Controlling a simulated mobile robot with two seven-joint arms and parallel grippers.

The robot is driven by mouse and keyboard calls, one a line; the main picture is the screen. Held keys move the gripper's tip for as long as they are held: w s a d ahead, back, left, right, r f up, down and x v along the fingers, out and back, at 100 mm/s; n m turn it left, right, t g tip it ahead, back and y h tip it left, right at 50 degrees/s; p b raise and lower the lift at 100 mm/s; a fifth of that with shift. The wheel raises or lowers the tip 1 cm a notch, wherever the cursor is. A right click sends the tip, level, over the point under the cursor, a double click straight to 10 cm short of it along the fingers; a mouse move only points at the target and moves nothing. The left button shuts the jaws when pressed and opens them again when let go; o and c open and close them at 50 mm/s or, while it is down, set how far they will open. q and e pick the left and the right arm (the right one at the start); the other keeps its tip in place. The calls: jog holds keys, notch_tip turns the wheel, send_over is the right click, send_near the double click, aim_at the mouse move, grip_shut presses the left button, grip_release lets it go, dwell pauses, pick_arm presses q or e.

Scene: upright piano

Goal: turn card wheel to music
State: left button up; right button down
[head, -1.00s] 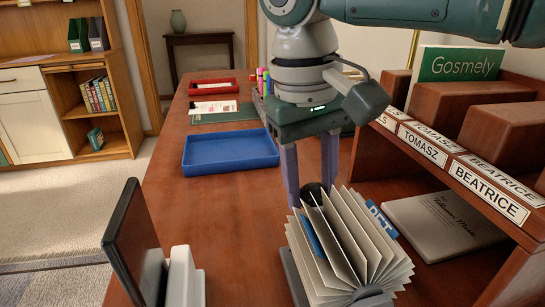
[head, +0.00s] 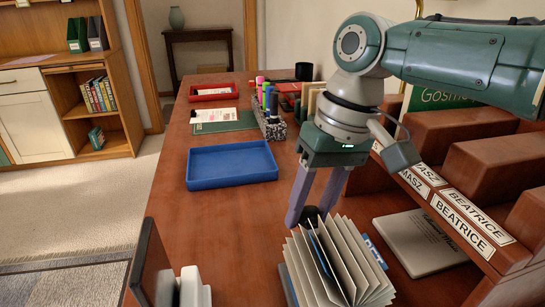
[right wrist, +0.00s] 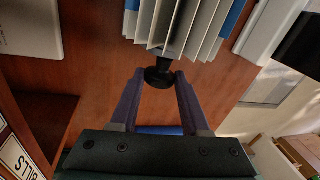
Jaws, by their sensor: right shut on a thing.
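The card wheel (head: 340,262) stands at the near edge of the desk, its cream cards fanned out, with blue divider tabs among them. Its black knob (head: 311,213) faces the far side. My right gripper (head: 309,219) is shut on this knob, its two purple fingers leaning down to the left. In the right wrist view the knob (right wrist: 158,77) sits between the fingertips (right wrist: 160,78), with the cards (right wrist: 180,25) just beyond. The words on the tabs cannot be read now. My left gripper is not in view.
A blue tray (head: 232,164) lies on the desk, with a pen holder (head: 268,118) beyond it. A wooden letter sorter (head: 470,185) with name labels stands at the right, a pale book (head: 420,243) below it. A dark panel (head: 150,265) stands near left.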

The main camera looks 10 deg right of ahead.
jog(key=shift+d+f+y, duration=0.15)
jog(key=shift+d+y, duration=0.05)
jog(key=shift+y, duration=0.8)
jog(key=shift+y+b, duration=0.3)
jog(key=shift+b, duration=0.05)
jog(key=shift+c, duration=2)
grip_release()
